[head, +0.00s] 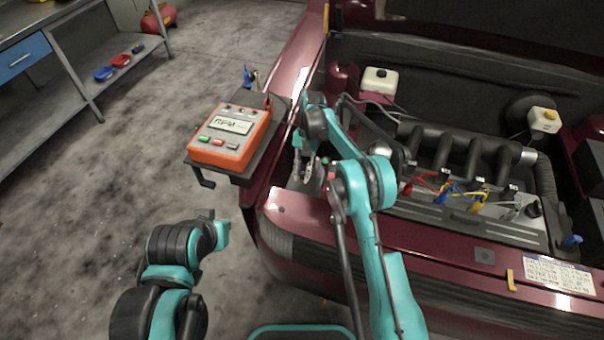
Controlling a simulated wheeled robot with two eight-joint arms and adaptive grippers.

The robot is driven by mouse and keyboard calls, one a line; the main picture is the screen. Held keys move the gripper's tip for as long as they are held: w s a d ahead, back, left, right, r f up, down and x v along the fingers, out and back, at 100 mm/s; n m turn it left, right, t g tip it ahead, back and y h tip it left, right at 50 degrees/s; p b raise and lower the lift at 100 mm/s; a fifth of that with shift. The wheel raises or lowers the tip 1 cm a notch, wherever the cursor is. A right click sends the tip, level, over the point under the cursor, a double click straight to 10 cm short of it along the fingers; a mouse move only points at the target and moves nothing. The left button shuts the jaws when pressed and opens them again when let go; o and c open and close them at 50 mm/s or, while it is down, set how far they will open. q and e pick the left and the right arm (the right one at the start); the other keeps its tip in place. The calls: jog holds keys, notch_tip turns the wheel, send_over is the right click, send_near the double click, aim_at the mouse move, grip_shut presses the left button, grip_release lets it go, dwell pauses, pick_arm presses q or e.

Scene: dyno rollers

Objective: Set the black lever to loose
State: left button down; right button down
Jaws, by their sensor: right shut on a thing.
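My right gripper (304,178) is at the left front corner of the open engine bay, between the tester's tray and the engine. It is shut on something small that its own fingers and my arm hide. I cannot make out the black lever there. A dark bent handle (205,181) sticks out under the front left corner of the tester's tray; I cannot tell whether it is the lever. No loose marking is readable. My left arm (178,252) is bent low in front of the car, and its fingers do not show.
An orange tester (229,137) sits on a dark tray (255,158) beside the dark red fender (291,75). The engine (468,155) has coloured leads, and a white reservoir (380,80) stands behind. A workbench (35,50) is at far left. The floor between is clear.

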aim_at(305, 155)
jog(key=c, duration=1.4)
grip_release()
jog(key=shift+r, duration=0.1)
jog(key=v, duration=0.6)
jog(key=shift+w+d+r, duration=0.1)
jog(key=shift+w+r, duration=0.15)
jog(key=shift+r, duration=0.05)
jog(key=shift+w+r, duration=0.1)
jog(key=shift+r, duration=0.15)
